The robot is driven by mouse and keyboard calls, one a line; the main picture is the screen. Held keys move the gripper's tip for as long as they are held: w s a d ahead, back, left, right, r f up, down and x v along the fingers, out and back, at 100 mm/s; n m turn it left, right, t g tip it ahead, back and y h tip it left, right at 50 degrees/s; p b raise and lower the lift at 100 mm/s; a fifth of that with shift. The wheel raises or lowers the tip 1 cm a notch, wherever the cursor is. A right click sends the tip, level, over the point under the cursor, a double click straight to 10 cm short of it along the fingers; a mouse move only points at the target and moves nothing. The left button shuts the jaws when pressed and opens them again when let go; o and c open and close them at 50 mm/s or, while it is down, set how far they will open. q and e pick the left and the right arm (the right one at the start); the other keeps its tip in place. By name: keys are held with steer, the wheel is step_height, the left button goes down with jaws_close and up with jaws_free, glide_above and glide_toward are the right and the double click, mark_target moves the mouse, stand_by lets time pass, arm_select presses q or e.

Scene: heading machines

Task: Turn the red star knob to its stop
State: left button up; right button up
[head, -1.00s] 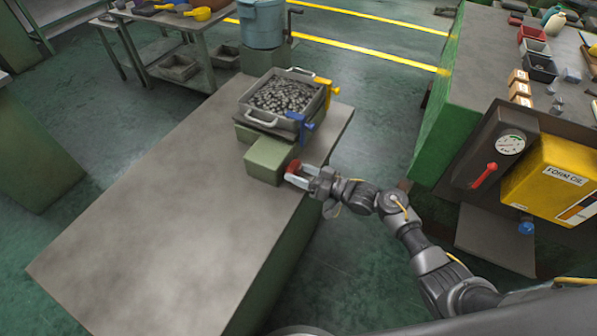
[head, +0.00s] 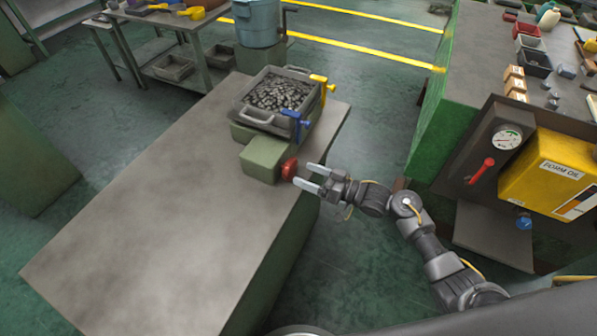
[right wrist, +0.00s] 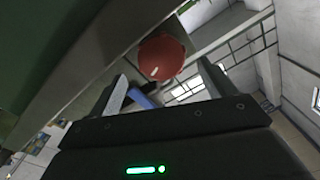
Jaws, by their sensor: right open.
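The red star knob (head: 289,169) sits on the right end of a green block (head: 264,158) on the grey bench. My right gripper (head: 303,175) is open, its two fingers pointing left at the knob, with a small gap between fingertips and knob. In the right wrist view the red knob (right wrist: 162,57) is ahead of the open fingers (right wrist: 162,82), roughly centred between them. How far the knob is turned cannot be told. My left gripper is not in view.
A tray of metal parts (head: 240,110) sits behind the block, with a blue clamp (head: 297,122) and a yellow clamp (head: 322,82) at its right side. The grey bench top (head: 150,200) is clear at left. A machine with a yellow oil box (head: 545,175) stands right.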

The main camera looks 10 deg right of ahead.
steer(key=b+v, duration=0.1)
steer(key=v, duration=0.6)
